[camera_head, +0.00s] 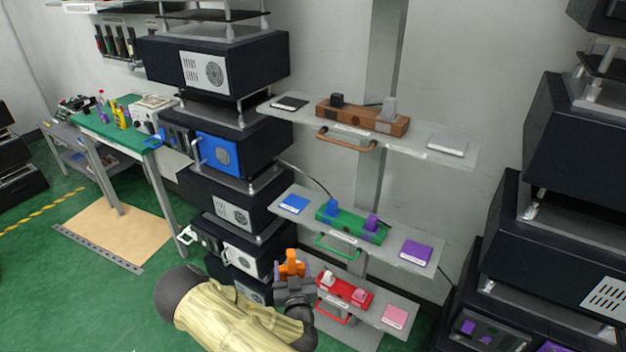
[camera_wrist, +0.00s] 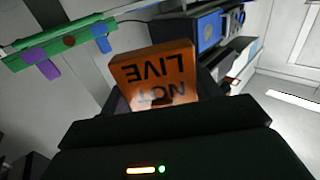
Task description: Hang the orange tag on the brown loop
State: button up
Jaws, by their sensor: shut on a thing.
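The orange tag (camera_wrist: 155,68) is in my gripper in the wrist view, its dark lettering upside down, reading "NOT LIVE". In the head view the orange tag (camera_head: 291,264) stands up from my gripper (camera_head: 292,283), left of the lowest shelf. My gripper (camera_wrist: 160,100) is shut on the tag; its fingers are partly hidden. The brown loop (camera_head: 345,142) is a handle on the front of the brown fixture (camera_head: 365,118) on the top shelf, above and right of my gripper. The tag is well apart from it.
Below the top shelf (camera_head: 450,155), a middle shelf holds a green fixture (camera_head: 352,225) with a green loop (camera_head: 337,247). The lowest shelf holds a red fixture (camera_head: 345,290). Dark equipment stacks stand left and right (camera_head: 560,190). A green table (camera_head: 118,130) is at far left.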

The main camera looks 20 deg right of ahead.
jog(key=d+r+m+g+h+p, duration=0.3)
jog(key=r+m+h+p, duration=0.1)
jog(key=r, duration=0.9)
jog(key=d+r+m+g+h+p, duration=0.3)
jog(key=r+m+h+p, duration=0.1)
jog(key=r, duration=1)
jog(key=h+p, duration=0.1)
jog(key=h, duration=0.1)
jog(key=shift+s+r+g+h, duration=0.3)
jog(key=shift+s+h, duration=0.05)
jog(key=shift+h, duration=0.05)
jog(key=shift+d, duration=0.15)
jog(key=f+p+x, duration=0.1)
jog(key=p+x, duration=0.1)
jog(key=x, duration=1.2)
